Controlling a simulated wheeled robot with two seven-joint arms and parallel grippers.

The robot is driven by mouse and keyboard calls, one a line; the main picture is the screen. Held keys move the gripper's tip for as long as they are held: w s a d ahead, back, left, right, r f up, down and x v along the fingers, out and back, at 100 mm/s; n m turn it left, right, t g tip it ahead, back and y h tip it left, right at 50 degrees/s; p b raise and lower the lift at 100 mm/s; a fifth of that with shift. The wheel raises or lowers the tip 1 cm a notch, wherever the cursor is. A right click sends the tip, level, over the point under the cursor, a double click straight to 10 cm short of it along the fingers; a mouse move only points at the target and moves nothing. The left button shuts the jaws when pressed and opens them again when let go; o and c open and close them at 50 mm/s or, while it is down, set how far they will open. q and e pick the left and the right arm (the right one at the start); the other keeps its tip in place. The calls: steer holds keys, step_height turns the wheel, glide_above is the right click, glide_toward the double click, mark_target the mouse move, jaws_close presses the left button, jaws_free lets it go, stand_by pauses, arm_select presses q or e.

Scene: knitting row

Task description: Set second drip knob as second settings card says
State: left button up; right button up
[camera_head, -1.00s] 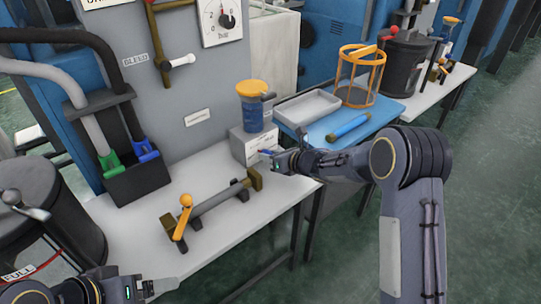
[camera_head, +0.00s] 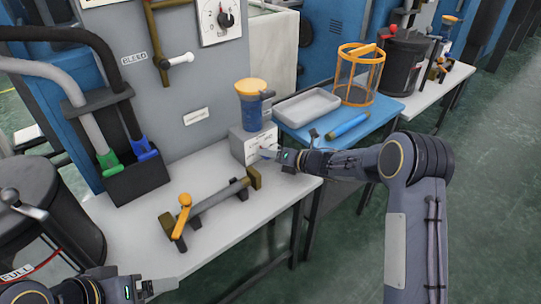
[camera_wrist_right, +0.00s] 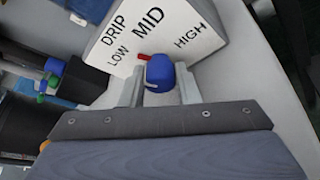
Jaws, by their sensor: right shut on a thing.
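The drip box (camera_head: 237,146) is a light block on the white table, under a blue cup with an orange lid (camera_head: 252,105). In the right wrist view its face (camera_wrist_right: 185,20) reads DRIP, LOW, MID and HIGH. My right gripper (camera_head: 266,150) is shut on the blue drip knob (camera_wrist_right: 158,72), one finger on each side. The knob's red pointer (camera_wrist_right: 144,57) points left, roughly towards LOW. A small white card (camera_head: 196,116) is on the grey panel; its text is too small to read. My left gripper (camera_head: 160,286) is at the bottom left, away from the box; its jaw state is unclear.
A rod fixture with an orange lever (camera_head: 184,200) lies on the white table (camera_head: 222,218). A black bin (camera_head: 138,180) stands left.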

stand_by(0.3)
steer(key=o, duration=1)
steer(key=shift+c, duration=0.2)
steer(key=v, duration=0.8)
